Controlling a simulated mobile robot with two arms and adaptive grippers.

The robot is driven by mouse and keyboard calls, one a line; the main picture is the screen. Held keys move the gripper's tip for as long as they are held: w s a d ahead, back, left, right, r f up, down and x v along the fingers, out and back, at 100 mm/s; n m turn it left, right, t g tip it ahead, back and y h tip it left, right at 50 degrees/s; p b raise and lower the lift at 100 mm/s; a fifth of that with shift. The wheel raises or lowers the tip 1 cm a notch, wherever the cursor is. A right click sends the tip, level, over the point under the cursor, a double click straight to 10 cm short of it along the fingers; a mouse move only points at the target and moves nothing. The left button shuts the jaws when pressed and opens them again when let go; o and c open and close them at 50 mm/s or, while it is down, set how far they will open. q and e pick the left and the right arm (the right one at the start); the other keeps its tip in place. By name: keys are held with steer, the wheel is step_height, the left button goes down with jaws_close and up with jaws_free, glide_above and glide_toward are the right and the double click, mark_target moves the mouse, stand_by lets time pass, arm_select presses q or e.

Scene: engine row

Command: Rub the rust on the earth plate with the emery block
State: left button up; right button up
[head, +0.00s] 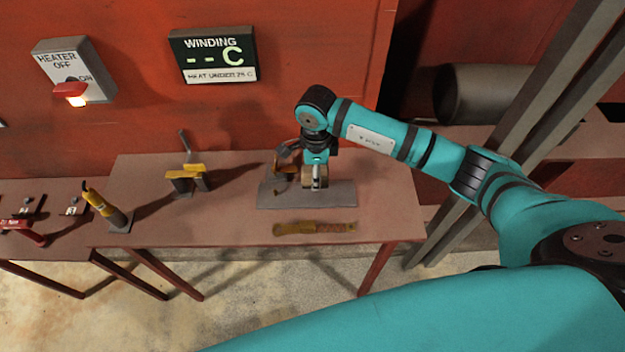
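My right gripper (316,184) points down over a flat grey plate or tray (342,196) on the right half of the table. It appears closed around a small tan-brown block (307,184), which looks like the emery block; its fingers hide part of it. The block is at or just above the grey surface; contact cannot be told. My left gripper is not in view.
Dark and yellow items (284,165) sit left of my gripper. A yellow-topped stand (187,178) and a yellow cylindrical tool (106,210) are farther left. A heater switch (75,68) and winding display (213,54) are on the red wall. Grey posts (515,130) stand at right.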

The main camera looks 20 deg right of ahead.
steer(key=shift+w+r+p, duration=0.1)
steer(key=shift+r+p, duration=0.2)
steer(key=shift+r, duration=0.6)
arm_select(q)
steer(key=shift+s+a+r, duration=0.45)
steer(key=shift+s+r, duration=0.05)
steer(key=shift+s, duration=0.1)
arm_select(e)
steer(key=shift+r, duration=0.3)
steer(key=shift+f, duration=0.1)
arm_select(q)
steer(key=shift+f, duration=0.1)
